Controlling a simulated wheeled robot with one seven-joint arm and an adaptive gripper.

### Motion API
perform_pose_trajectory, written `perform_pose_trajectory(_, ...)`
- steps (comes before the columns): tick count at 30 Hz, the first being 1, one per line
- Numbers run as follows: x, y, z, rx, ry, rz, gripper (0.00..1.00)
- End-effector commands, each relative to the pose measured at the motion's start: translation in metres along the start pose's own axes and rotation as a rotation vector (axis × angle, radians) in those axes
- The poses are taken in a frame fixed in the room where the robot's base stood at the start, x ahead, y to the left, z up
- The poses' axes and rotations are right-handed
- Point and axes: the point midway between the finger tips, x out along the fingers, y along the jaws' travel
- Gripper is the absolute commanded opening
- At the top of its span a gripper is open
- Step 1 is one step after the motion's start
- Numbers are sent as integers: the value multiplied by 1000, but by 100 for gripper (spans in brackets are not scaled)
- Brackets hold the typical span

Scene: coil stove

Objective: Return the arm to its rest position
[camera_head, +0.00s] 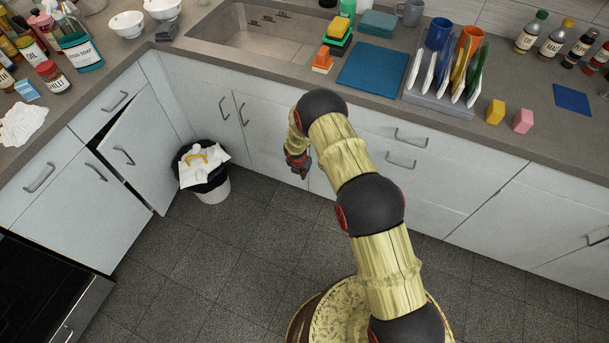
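My arm rises from the base at the lower right of the head view and bends over at a dark joint near the middle. Its end hangs down in front of the white lower cabinets. My gripper (299,166) is a small dark and red shape in front of the cabinet doors, below counter height. It is small and partly behind my own arm, so its fingers cannot be made out. No held object shows at it.
A cabinet door (143,146) at the left stands ajar. A bin (211,188) with a cloth and a yellow peel stands on the floor left of my gripper. The counter holds a sink (262,28), a blue mat (372,69) and a dish rack (439,104). Open floor (225,255) lies below.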

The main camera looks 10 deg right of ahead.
Motion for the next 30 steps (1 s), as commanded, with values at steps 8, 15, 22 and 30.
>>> perform_pose_trajectory(8, -18, -1, -1, 0, 2, -2, 0)
perform_pose_trajectory(15, -18, -1, -1, 12, 2, -2, 0)
perform_pose_trajectory(22, -18, -16, -8, 273, 15, -55, 0)
perform_pose_trajectory(30, -35, -77, -61, 731, 60, -246, 0)
